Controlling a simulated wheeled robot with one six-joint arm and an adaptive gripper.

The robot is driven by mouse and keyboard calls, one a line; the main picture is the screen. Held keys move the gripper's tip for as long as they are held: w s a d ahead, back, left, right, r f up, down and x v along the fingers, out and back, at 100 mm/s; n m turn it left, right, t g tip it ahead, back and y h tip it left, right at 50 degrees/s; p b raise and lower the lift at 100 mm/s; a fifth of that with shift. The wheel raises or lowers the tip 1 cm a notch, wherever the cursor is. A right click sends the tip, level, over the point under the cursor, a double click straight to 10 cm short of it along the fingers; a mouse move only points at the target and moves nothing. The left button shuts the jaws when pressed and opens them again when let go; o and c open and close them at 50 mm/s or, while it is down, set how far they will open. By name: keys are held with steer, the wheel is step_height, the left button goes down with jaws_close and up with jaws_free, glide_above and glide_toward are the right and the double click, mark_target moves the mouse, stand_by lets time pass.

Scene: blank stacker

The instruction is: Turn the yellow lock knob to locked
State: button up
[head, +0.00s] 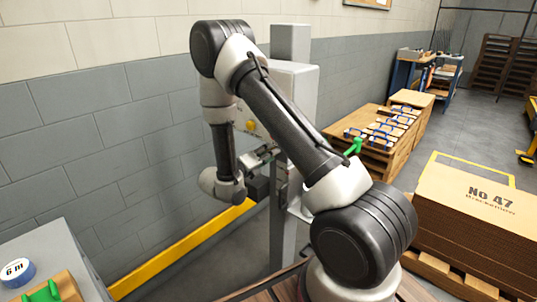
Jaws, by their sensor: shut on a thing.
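A tall grey machine cabinet (300,92) stands by the wall, partly behind my arm. A small round yellow part (251,126) shows on its face, above my gripper. I cannot tell from here whether this is the lock knob or another fitting. My gripper (272,154) is at the front of the cabinet, below and right of the yellow part. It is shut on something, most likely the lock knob. The fingertips and what they hold are small and mostly hidden, so the knob's angle cannot be read.
A yellow rail (180,252) runs along the wall. Cardboard stacks (470,215) and a wooden crate (365,150) with blocks stand right.

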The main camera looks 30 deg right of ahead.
steer(key=o, duration=1)
steer(key=shift+a, duration=0.1)
steer(key=shift+o, duration=0.2)
steer(key=v, duration=1.2)
